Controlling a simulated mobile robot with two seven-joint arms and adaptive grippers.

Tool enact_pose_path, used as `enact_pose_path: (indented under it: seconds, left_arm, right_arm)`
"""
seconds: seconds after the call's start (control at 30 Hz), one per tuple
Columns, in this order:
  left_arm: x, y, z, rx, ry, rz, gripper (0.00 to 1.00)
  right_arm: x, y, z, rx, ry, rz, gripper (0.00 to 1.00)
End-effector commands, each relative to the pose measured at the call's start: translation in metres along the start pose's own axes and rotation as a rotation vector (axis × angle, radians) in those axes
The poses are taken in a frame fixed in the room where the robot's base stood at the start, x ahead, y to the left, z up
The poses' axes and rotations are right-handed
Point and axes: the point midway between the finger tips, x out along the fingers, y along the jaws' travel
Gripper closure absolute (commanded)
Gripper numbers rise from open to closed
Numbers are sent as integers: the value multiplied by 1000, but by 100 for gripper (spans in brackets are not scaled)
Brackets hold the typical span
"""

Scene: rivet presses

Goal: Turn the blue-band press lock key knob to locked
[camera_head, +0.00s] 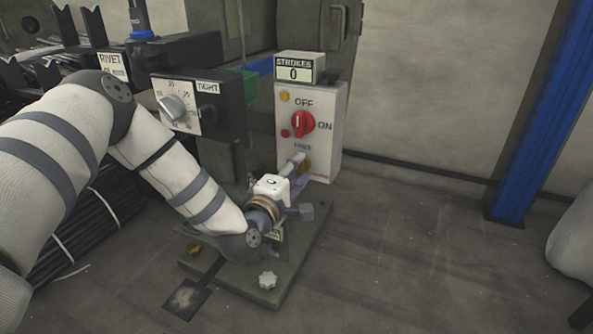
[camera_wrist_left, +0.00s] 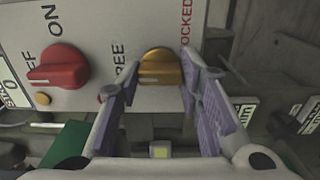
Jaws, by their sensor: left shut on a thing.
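The lock key knob is a yellow-brass knob (camera_wrist_left: 160,66) on the white control box. In the left wrist view it sits between the printed words FREE and LOCKED; I cannot tell which one it points to. My left gripper (camera_wrist_left: 161,80) has a purple-grey finger on each side of it and is shut on it. In the head view my left gripper (camera_head: 298,172) is at the lower front of the control box (camera_head: 331,130) and mostly hides the knob. A blue band (camera_head: 143,34) shows on the press at the upper left. My right gripper is not in view.
A red OFF/ON switch (camera_head: 303,123) sits above the knob, with a STROKES counter (camera_head: 299,68) reading 0 on top. A dial box (camera_head: 178,104) is at the left.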

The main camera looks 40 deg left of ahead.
Motion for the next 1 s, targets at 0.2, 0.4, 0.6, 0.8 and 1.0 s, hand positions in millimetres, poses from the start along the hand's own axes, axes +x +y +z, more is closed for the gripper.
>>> enact_pose_path:
  seconds: [0.2, 0.4, 0.6, 0.8, 1.0]
  left_arm:
    - [0, 1, 1, 46, -2, -1, 95]
    - [0, 3, 1, 171, -3, 0, 95]
    - [0, 4, 1, 354, -3, 1, 95]
    - [0, 4, 1, 545, -3, 3, 95]
    - [0, 3, 2, 734, -4, 2, 95]
  right_arm:
    - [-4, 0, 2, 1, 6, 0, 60]
    - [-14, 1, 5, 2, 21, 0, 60]
    - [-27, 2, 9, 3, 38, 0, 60]
    - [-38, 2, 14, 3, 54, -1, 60]
    - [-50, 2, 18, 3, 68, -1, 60]
